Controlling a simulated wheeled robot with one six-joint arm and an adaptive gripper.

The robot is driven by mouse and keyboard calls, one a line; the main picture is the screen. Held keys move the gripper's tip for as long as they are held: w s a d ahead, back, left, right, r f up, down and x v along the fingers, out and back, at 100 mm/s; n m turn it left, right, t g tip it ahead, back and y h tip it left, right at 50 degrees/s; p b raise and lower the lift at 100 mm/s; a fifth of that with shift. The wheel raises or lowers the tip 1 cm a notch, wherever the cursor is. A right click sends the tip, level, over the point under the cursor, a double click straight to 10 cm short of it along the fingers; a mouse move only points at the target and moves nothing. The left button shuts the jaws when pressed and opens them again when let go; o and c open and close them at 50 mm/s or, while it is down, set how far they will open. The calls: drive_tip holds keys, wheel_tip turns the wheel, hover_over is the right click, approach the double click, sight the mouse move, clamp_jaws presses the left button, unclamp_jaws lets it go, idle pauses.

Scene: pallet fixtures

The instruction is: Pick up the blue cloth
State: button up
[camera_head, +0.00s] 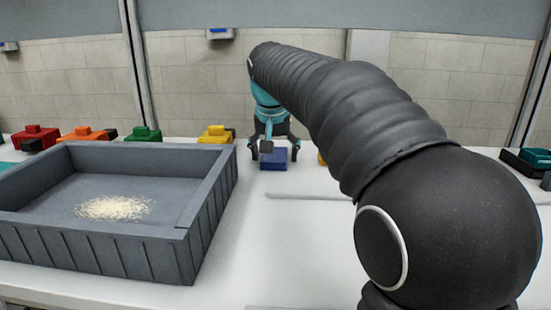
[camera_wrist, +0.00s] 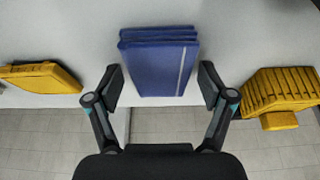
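The blue cloth (camera_head: 273,159) lies folded on the white table in the head view, below my gripper. In the wrist view the blue cloth (camera_wrist: 160,64) is a thick folded stack with a pale stripe near its right side. My gripper (camera_wrist: 160,84) is open, with one finger on each side of the cloth's near part. Narrow gaps show between the fingers and the cloth, so they look apart from it. In the head view my gripper (camera_head: 273,147) is at the far part of the table, and my arm hides part of the scene.
A grey tray (camera_head: 208,219) with pale shavings stands at left. Red (camera_head: 36,137), orange (camera_head: 82,133), green (camera_head: 143,133) and yellow (camera_head: 214,135) items line the back. Yellow items flank the cloth (camera_wrist: 40,77), (camera_wrist: 280,95). A teal-and-black item (camera_head: 530,161) is at right.

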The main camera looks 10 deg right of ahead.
sight(275, 150)
drive_tip(key=c, duration=0.7)
drive_tip(key=shift+r, duration=0.6)
wheel_tip(275, 150, up, 4)
drive_tip(key=shift+f+p, duration=0.1)
drive_tip(key=shift+p, duration=0.3)
drive_tip(key=s+d+r, duration=0.1)
drive_tip(key=s+r, duration=0.1)
drive_tip(key=s, duration=0.1)
drive_tip(key=s+d+r, duration=0.2)
drive_tip(key=s, duration=0.2)
drive_tip(key=s+d+r, duration=0.2)
drive_tip(key=s, duration=0.1)
drive_tip(key=shift+s+r, duration=0.2)
drive_tip(key=shift+r, duration=0.05)
drive_tip(key=shift+o, duration=1)
drive_tip(key=shift+c, duration=0.6)
